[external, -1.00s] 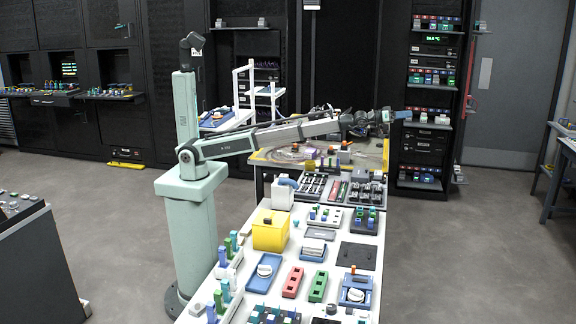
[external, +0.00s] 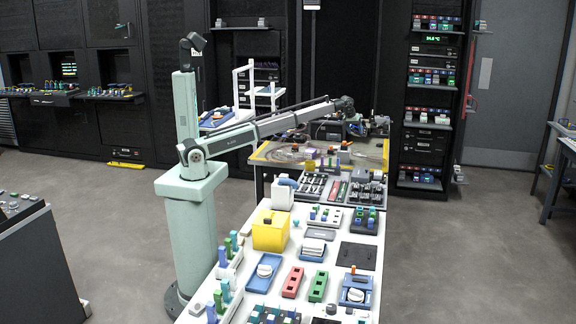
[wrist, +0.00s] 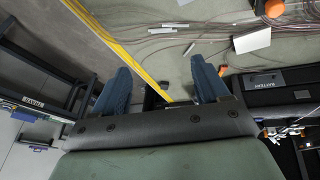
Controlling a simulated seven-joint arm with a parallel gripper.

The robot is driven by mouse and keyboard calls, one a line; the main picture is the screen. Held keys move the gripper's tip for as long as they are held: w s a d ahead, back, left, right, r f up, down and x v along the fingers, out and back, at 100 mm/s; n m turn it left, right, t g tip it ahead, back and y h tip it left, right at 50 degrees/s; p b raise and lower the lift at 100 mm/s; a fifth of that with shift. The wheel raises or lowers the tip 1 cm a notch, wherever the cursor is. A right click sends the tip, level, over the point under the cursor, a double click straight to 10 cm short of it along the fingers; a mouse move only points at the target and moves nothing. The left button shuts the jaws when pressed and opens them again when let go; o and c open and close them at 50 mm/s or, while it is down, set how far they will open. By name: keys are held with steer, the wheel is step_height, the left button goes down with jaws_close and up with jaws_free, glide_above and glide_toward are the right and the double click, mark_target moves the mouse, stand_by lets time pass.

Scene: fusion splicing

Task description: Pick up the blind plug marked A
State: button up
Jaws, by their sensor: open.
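My gripper (wrist: 162,78) shows in the wrist view with its two blue fingers apart and nothing between them. In the external view my arm reaches right, and its wrist end (external: 345,106) is above the far workbench; the fingers are hard to make out there. I cannot pick out a blind plug marked A: no letter A is readable in either view. Small coloured plug-like pieces stand on the white table, including a group on a white tray (external: 326,215) and a group on a dark tray (external: 364,220), too small to identify.
The far workbench (external: 275,155) has a yellow edge, loose cables and an orange piece (wrist: 274,8). A white card (wrist: 252,41) lies there. Black equipment (wrist: 282,86) is right of the fingers. A yellow box (external: 270,232) stands on the white table. A rack (external: 430,100) stands behind.

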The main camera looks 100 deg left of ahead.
steer(key=s+a+f+n+g+h, duration=0.15)
steer(key=s+a, duration=0.25)
steer(key=s, duration=0.4)
steer(key=s+a+f+n+g+h, duration=0.1)
steer(key=s+a+f+g+h, duration=0.1)
steer(key=s+a, duration=0.35)
glide_above(331, 149)
steer(key=a, duration=0.1)
steer(key=shift+m, duration=0.25)
steer(key=f, duration=0.8)
steer(key=shift+a, duration=0.2)
steer(key=shift+d+f, duration=0.2)
steer(key=shift+f, duration=2.45)
steer(key=c, duration=1.2)
steer(key=shift+o, duration=0.2)
steer(key=shift+r, duration=0.15)
